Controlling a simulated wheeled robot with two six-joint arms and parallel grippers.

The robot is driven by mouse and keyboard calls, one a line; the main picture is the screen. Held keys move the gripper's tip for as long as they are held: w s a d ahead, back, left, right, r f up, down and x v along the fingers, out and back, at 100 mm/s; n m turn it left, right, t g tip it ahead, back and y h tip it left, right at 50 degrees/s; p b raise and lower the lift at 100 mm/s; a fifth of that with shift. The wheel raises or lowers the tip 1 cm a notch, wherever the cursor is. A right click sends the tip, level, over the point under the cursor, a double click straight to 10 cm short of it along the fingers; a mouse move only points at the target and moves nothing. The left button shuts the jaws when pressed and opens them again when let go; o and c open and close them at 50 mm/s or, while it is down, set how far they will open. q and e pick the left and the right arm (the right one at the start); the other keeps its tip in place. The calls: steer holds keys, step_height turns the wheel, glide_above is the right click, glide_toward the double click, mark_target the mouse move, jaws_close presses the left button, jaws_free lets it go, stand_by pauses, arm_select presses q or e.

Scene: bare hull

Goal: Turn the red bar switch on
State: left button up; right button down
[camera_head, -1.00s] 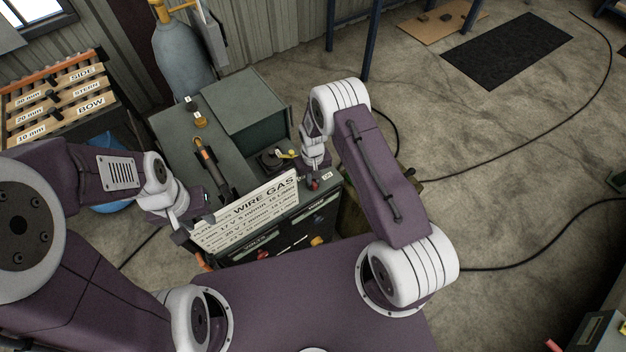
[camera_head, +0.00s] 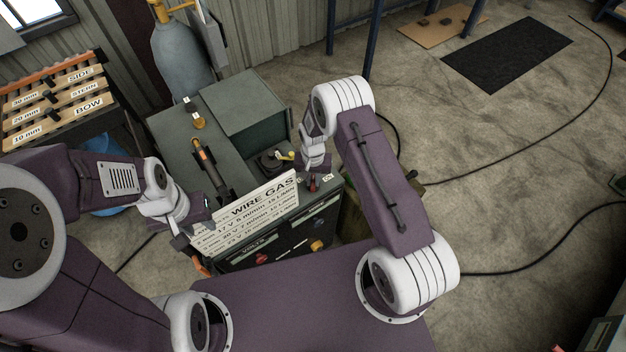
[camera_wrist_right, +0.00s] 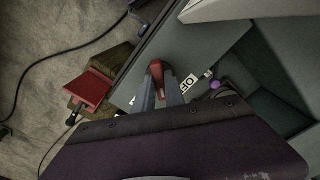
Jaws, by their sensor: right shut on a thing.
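The red bar switch (camera_head: 313,184) is on the near top right edge of the grey welding machine (camera_head: 240,103). My right gripper (camera_head: 313,173) comes down on it from above. In the right wrist view the red bar (camera_wrist_right: 157,70) lies between the two grey fingertips of my right gripper (camera_wrist_right: 160,82), which is shut on it. A label that seems to read OFF (camera_wrist_right: 187,86) lies beside it; part of the switch is hidden by the fingers. My left gripper (camera_head: 196,220) is beside the left end of the WIRE GAS placard (camera_head: 246,216); its finger opening is unclear.
A dark torch-like tool (camera_head: 214,168) and a yellow-handled part (camera_head: 284,156) are on the machine top. Red and yellow knobs (camera_head: 317,245) are on its front. A gas cylinder (camera_head: 183,55) stands behind, a labelled rack (camera_head: 55,105) at left. Open floor (camera_head: 510,170) lies at right.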

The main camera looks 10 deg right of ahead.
mark_target(313, 180)
steer(key=shift+w+r, duration=0.15)
steer(key=shift+w, duration=0.05)
steer(key=c, duration=1.4)
jaws_free()
step_height(313, 180, up, 9)
steer(key=shift+f+b, duration=0.1)
steer(key=shift+b, duration=1)
